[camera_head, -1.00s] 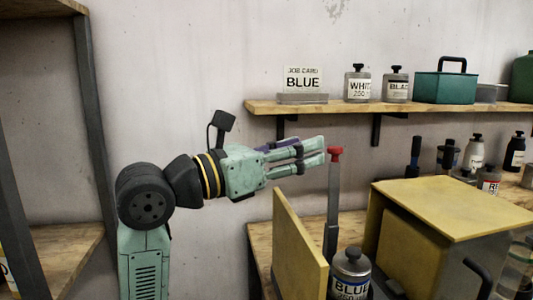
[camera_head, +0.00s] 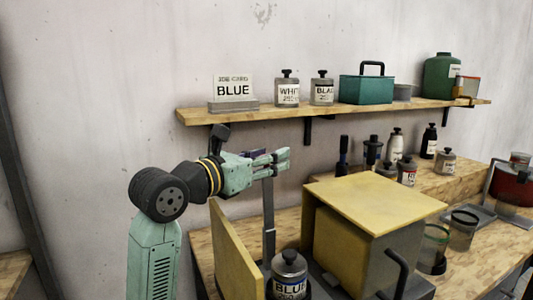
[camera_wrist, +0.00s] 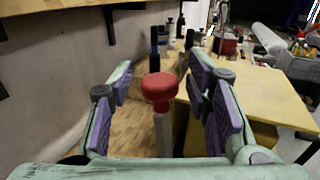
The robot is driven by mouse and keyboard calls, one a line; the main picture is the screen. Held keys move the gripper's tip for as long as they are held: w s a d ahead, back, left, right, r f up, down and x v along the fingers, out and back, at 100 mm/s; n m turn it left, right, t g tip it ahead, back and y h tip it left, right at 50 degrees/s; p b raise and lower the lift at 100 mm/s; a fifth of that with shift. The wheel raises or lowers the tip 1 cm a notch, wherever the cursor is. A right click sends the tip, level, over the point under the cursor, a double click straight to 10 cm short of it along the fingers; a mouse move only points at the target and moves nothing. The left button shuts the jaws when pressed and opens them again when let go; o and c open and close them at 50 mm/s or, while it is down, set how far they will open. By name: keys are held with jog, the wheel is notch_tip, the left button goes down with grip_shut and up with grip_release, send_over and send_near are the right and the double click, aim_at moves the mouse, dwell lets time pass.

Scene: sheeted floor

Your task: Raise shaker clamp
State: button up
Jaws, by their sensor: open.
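The shaker's clamp is an upright grey lever (camera_head: 268,215) beside the BLUE can (camera_head: 289,270). Its red knob (camera_wrist: 161,88) shows in the wrist view between the two fingers of my gripper (camera_wrist: 160,73), with gaps on both sides. In the head view my gripper (camera_head: 285,158) reaches level across the lever's top and hides the knob. The fingers are open and hold nothing. The shaker has a yellow box (camera_head: 375,205) and a yellow panel (camera_head: 235,255) standing to the left of the lever.
A wall shelf (camera_head: 350,109) above and behind bears a BLUE job card (camera_head: 234,88), cans and a green toolbox (camera_head: 366,89). Several bottles stand behind the yellow box. Clear cups (camera_head: 462,230) stand at right. The wall is close behind my gripper.

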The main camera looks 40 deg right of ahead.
jog(key=shift+c, duration=0.4)
grip_shut()
dwell(0.5)
